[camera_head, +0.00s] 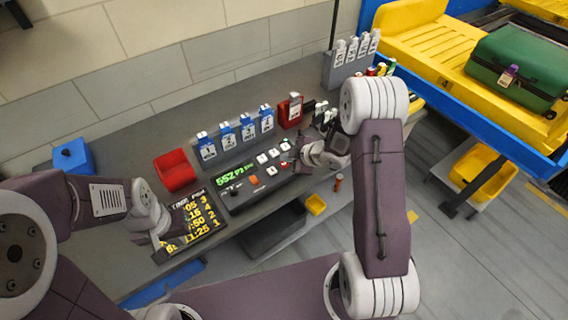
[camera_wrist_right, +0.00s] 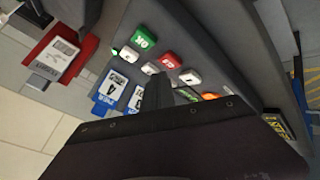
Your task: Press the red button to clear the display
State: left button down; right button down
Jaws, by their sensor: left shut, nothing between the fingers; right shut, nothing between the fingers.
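The red button (camera_wrist_right: 171,61) is on the grey console, between a green OK button (camera_wrist_right: 143,40) and a white button (camera_wrist_right: 190,77) in the right wrist view. In the head view the console's display (camera_head: 236,175) shows lit green characters. My right gripper (camera_head: 297,162) is shut and empty, over the button end of the console. In the right wrist view its dark fingers (camera_wrist_right: 158,92) appear beside the white keys, below the red button in the picture; I cannot tell whether they touch anything. My left gripper (camera_head: 166,246) is shut and empty near the yellow-lettered board.
Blue holders with numbered white cards (camera_head: 228,137) and a red holder (camera_head: 290,110) stand behind the console. A red box (camera_head: 175,170) and a blue box (camera_head: 73,157) are to the left. A green suitcase (camera_head: 513,68) lies at the right.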

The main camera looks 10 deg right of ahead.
aim_at(286, 165)
jog(key=shift+f, duration=0.15)
jog(key=shift+f+b, duration=0.25)
jog(key=shift+b, duration=0.05)
jog(key=shift+f+b, duration=0.45)
jog(key=shift+f, duration=0.05)
dwell(0.5)
jog(key=shift+r, duration=0.15)
jog(key=shift+r+p, duration=0.75)
jog(key=shift+p, duration=0.15)
notch_tip(286, 165, up, 5)
jog(key=p, duration=0.4)
jog(key=shift+r+p, duration=0.1)
jog(key=shift+p, duration=0.3)
